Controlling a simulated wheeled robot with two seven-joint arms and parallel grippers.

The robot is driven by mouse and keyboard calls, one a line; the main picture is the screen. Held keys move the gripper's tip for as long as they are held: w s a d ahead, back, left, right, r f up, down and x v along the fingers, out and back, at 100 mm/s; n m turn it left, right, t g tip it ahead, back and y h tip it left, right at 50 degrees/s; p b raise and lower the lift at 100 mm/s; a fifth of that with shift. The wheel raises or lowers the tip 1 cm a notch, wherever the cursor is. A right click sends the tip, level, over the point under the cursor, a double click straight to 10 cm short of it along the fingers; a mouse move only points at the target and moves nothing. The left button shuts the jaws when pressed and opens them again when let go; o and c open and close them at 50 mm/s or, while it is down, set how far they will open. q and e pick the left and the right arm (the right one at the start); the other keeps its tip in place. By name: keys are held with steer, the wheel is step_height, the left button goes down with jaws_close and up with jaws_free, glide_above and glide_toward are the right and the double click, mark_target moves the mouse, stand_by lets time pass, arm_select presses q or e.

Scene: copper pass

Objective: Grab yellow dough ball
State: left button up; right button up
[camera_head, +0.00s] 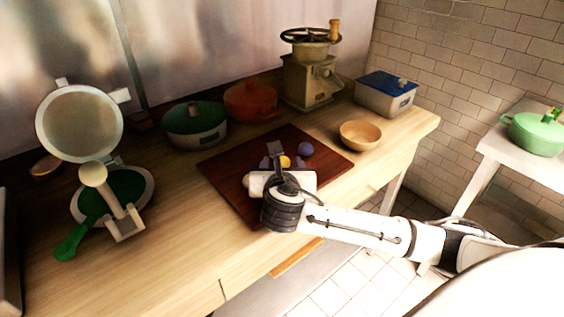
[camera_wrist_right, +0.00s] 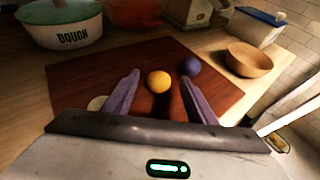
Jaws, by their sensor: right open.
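The yellow dough ball (camera_wrist_right: 159,82) sits on the dark red-brown board (camera_wrist_right: 85,85); in the head view the ball (camera_head: 285,161) is partly hidden by my gripper. My right gripper (camera_wrist_right: 160,90) is open above the board, its two fingers apart with the ball showing between them, slightly beyond. I cannot tell whether the fingers touch it. A purple ball (camera_head: 306,149) lies on the board just right of the yellow one; it also shows in the right wrist view (camera_wrist_right: 191,65). A pale round piece (camera_wrist_right: 97,103) shows by the left finger. My left gripper is not in view.
A wooden bowl (camera_head: 360,135) stands right of the board. Behind are a green-lidded dough pot (camera_head: 195,125), an orange pot (camera_head: 250,100), a grinder (camera_head: 310,80) and a blue-lidded box (camera_head: 386,93). A round press with a green handle (camera_head: 110,190) stands left.

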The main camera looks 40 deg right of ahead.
steer(key=shift+x, duration=1.05)
steer(key=c, duration=1.1)
steer(key=shift+c, duration=0.2)
